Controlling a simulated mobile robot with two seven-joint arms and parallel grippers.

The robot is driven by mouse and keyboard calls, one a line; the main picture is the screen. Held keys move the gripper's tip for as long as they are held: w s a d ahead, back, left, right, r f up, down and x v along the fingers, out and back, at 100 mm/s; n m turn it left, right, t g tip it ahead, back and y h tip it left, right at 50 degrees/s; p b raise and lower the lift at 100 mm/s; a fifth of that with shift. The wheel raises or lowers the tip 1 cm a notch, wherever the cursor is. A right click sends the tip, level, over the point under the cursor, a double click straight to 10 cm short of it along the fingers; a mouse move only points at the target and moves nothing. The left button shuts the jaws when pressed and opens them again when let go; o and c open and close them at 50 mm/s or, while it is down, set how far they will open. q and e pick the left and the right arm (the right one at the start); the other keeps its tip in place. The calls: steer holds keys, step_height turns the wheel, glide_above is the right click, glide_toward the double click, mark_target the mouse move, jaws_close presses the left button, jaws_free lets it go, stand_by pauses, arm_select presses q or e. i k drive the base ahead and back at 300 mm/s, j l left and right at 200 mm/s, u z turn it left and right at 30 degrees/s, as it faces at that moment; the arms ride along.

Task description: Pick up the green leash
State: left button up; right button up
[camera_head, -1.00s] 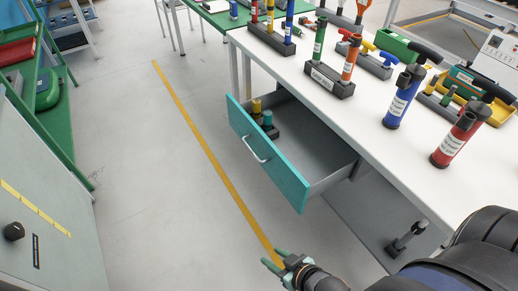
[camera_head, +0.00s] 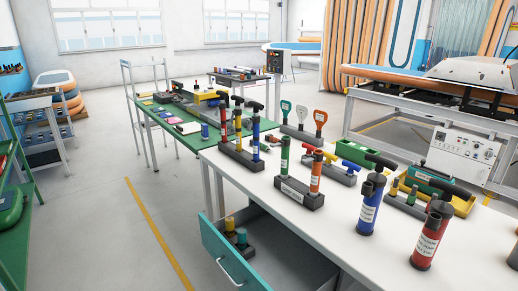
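I cannot make out a green leash for certain. Green items in view are an upright green cylinder (camera_head: 284,155) in a dark stand on the white table, an open green box (camera_head: 358,152) behind it, and a teal piece (camera_head: 241,237) beside a yellow one in the drawer. The teal-fronted drawer (camera_head: 228,252) under the white table is pulled open. Neither of my grippers is in view.
The white table (camera_head: 262,190) holds blue (camera_head: 369,205) and red (camera_head: 430,238) hand pumps near its front. A green table (camera_head: 185,142) with small items stands behind. The floor (camera_head: 100,225) left of the drawer is clear, with a yellow line.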

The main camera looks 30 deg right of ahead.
mark_target(264, 147)
steer(key=i+j, duration=0.1)
steer(key=i, duration=1.8)
steer(key=i+j, duration=0.15)
steer(key=i, duration=0.8)
steer(key=i+j+z, duration=0.1)
steer(key=i, duration=0.85)
